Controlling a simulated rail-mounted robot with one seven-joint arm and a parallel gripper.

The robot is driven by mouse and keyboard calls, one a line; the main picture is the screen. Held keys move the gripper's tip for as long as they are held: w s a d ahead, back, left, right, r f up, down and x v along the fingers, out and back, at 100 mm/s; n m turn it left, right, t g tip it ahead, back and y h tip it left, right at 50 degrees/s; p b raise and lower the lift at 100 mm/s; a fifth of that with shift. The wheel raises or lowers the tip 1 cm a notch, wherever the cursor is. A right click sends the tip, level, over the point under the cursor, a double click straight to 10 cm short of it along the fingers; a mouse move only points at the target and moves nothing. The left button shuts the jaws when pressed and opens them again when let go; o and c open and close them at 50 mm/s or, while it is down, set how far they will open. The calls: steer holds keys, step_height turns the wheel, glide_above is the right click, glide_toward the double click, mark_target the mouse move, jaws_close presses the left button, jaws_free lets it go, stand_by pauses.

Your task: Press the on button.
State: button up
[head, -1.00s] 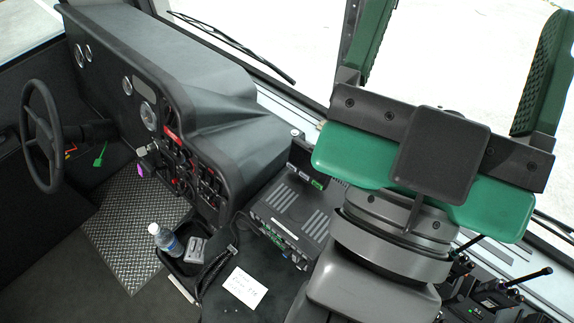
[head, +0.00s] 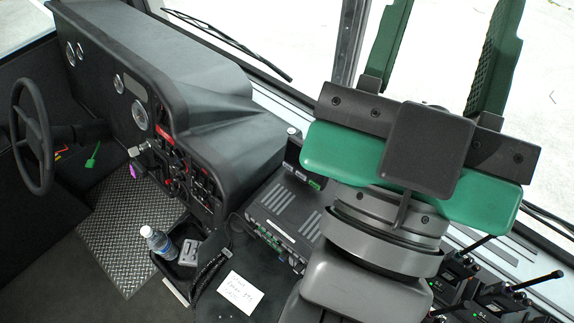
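My gripper (head: 452,45) is at the upper right of the head view, with two green ridged fingers standing apart on a dark bar. It is partly open, with nothing between the fingers, and their ends run to the top edge of the picture. I cannot make out which control is the on button. A dark electronics box (head: 292,207) with a small green-lit part (head: 314,185) lies left of my arm. The dashboard (head: 165,125) has red-marked switches (head: 172,165) on its panel. My gripper is apart from both.
A water bottle (head: 157,241) and a grey device (head: 190,252) sit at a black tray beside a white note (head: 240,291). A steering wheel (head: 32,140) is at far left. Handheld radios (head: 500,298) stand at lower right. The windshield and its post (head: 347,45) are behind.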

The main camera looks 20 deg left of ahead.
jaws_close()
stand_by(1.4)
